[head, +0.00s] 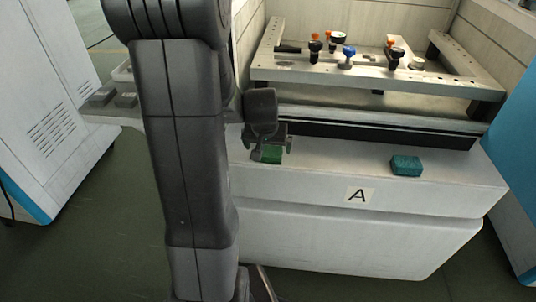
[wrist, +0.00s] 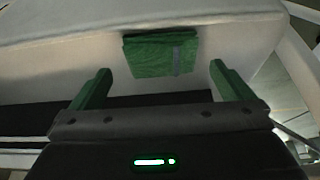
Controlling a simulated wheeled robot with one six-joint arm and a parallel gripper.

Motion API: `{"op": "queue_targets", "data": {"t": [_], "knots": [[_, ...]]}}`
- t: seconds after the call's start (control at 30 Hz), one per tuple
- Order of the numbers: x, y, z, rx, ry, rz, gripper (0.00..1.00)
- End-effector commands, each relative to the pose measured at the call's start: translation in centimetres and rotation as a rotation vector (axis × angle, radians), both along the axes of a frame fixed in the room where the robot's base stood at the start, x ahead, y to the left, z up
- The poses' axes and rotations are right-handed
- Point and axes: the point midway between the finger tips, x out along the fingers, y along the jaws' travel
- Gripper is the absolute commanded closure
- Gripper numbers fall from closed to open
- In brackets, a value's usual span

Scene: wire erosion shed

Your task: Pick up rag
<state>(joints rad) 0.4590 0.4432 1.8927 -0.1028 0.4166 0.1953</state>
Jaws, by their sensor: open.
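A green folded rag (head: 271,155) lies on the white front ledge (head: 330,165) of the machine. In the head view it is partly hidden by my gripper (head: 272,146), which is above it. In the wrist view the rag (wrist: 160,52) lies ahead, between the lines of the two fingers, with a greyish stripe on its right side. My gripper is open and empty, its fingers wide apart on either side. I cannot tell the exact gap between fingertips and rag.
A teal folded block or cloth (head: 406,166) lies on the ledge to the right, near an "A" label (head: 360,195). Behind stands a metal clamping frame (head: 375,75) with black, orange and blue knobs. Grey blocks (head: 112,97) sit at the left. The ledge between the green and teal pieces is clear.

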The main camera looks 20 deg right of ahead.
Motion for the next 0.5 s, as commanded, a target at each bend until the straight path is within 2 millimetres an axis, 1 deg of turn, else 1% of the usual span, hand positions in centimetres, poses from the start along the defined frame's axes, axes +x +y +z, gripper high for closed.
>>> {"op": "queue_targets", "data": {"t": [0.03,0.2,0.33,0.5], "knots": [[0.3,-0.1,-0.9,0.001,0.003,0.001,0.0],[1.1,-0.5,-2.8,0.001,0.003,0.002,0.0],[1.4,-0.7,-3.5,0.0,0.001,0.002,0.0],[1.4,-0.7,-3.5,0.0,0.0,0.001,0.0]]}}
